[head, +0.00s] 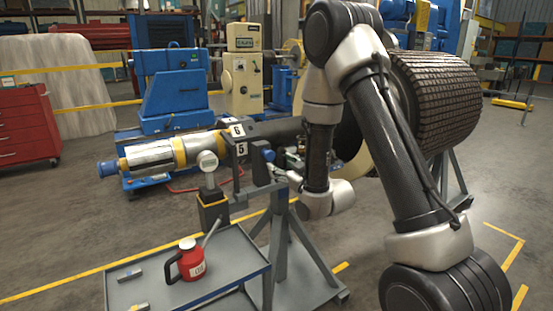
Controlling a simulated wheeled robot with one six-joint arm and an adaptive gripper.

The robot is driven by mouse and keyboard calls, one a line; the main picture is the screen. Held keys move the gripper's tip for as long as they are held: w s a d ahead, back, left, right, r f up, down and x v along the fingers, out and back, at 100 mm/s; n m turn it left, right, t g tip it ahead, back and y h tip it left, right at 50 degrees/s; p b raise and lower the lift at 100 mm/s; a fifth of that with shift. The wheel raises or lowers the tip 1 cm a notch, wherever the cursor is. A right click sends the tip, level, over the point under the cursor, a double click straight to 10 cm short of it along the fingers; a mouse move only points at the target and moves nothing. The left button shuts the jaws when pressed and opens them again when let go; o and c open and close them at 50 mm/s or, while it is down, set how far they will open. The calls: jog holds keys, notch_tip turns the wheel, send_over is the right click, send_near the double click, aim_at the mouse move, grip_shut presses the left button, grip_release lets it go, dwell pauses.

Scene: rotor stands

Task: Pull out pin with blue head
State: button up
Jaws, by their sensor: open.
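The pin's blue head (268,156) shows as a small round blue knob at the dark stand bracket, right of the plates marked 6 (237,131) and 5 (241,149). Its shaft is not visible. My gripper (282,170) is open, just right of and slightly below the blue head, pointing left toward it. The fingers are small and partly lost against the stand and dark background, so I cannot tell whether they touch the head.
A grey stand (284,240) supports the rotor shaft (152,155). A grey tray table (225,254) in front holds a red can (189,262) and small metal pieces. A large ribbed rotor drum (438,98) is behind my arm. Open floor lies at left.

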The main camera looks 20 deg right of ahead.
aim_at(271, 157)
jog(key=x, duration=0.5)
jog(key=r+x, duration=0.1)
jog(key=x, duration=0.1)
jog(key=shift+w+a, duration=0.15)
jog(key=shift+w, duration=0.2)
jog(key=shift+c, duration=0.3)
